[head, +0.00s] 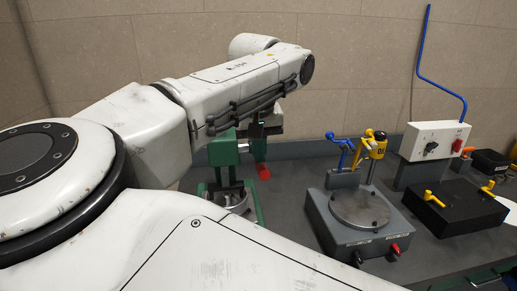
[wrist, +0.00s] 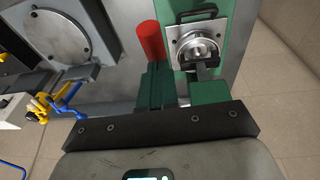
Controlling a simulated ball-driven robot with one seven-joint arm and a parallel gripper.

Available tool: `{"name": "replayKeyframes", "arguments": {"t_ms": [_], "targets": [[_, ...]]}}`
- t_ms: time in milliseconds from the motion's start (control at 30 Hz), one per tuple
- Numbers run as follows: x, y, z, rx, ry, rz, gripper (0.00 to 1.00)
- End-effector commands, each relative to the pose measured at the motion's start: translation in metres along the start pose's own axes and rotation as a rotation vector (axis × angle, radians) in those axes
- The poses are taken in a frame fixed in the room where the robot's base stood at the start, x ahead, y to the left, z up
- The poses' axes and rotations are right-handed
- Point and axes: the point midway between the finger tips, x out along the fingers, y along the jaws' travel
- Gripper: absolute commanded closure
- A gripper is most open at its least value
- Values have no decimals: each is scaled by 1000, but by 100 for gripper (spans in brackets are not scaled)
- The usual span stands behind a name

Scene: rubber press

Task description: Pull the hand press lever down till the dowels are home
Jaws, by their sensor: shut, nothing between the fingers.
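The green hand press (head: 223,150) stands left of centre in the head view, partly behind my arm. Its red lever grip (head: 262,172) hangs low on the press's right side. In the wrist view the red grip (wrist: 151,42) points away beside the green press frame (wrist: 180,95). A round metal nest (wrist: 197,46) sits on the press base; I cannot make out the dowels. My gripper (head: 262,128) is shut and empty, just above the red grip and apart from it. Its dark body crosses the bottom of the wrist view, and its fingertips are largely hidden.
A grey box with a round plate (head: 358,208) stands right of the press, with blue and yellow clamps (head: 375,145) behind it. A black block with yellow handles (head: 455,212) and a white switch box (head: 433,141) are further right. The wall is close behind.

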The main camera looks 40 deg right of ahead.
Motion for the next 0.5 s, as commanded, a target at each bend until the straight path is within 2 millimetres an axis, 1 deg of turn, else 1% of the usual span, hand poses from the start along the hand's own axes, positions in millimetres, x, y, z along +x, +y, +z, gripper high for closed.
{"name": "replayKeyframes", "arguments": {"t_ms": [500], "targets": [[30, -3, 16, 7, 129, -1, 100]]}}
